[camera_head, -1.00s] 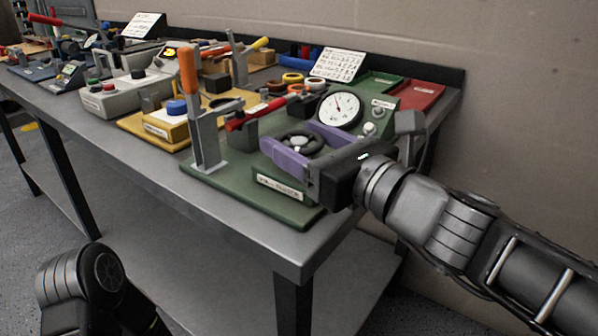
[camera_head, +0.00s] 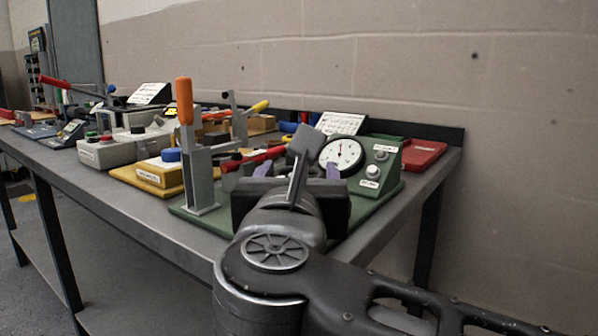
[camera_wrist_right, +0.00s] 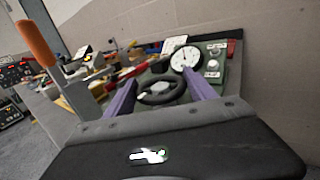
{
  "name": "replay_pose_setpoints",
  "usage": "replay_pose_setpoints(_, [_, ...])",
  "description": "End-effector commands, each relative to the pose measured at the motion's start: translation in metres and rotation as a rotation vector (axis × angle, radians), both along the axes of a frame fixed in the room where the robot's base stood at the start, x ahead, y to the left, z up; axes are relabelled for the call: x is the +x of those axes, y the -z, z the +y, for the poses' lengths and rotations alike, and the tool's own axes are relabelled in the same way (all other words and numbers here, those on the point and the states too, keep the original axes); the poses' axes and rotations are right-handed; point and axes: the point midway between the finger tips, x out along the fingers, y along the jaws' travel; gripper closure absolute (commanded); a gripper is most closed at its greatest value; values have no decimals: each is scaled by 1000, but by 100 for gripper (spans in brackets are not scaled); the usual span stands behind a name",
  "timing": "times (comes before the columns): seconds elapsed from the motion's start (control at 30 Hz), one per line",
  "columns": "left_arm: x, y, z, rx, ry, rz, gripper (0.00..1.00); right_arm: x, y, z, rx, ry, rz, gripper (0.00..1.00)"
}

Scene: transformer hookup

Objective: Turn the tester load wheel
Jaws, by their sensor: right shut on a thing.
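The tester load wheel (camera_wrist_right: 162,90), a dark spoked hand wheel, sits on the green tester in front of its dial. In the right wrist view the two purple fingers of my right gripper (camera_wrist_right: 160,97) are on either side of its rim, shut on it. In the head view my right gripper (camera_head: 291,171) and wrist hide the wheel. The white round dial (camera_head: 341,156) shows behind the gripper, its needle pointing roughly up. It also shows in the right wrist view (camera_wrist_right: 186,57). My left gripper is not in view.
An orange-handled upright lever (camera_head: 185,120) stands close to the left of my right gripper. A red-handled tool (camera_head: 256,157) lies behind it. Two knobs (camera_head: 374,172) are right of the dial. A yellow-based block (camera_head: 160,174) and other bench devices fill the left.

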Motion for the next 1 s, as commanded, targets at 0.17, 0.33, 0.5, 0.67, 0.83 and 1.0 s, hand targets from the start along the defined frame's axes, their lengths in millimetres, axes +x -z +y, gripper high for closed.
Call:
replay_pose_setpoints(0.17, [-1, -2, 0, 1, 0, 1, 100, 0, 0, 1, -2, 24, 0, 76])
replay_pose_setpoints(0.33, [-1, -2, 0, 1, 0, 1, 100, 0, 0, 1, -3, 28, -1, 76])
replay_pose_setpoints(0.5, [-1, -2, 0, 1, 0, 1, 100, 1, 0, 0, -4, 28, -1, 76])
replay_pose_setpoints(0.67, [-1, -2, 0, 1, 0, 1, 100, 1, 0, 0, -3, 29, 0, 23])
replay_pose_setpoints(0.83, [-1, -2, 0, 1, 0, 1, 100, 1, 0, 0, -3, 30, 0, 13])
replay_pose_setpoints(1.0, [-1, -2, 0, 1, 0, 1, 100, 0, 0, 0, -3, 30, 0, 13])
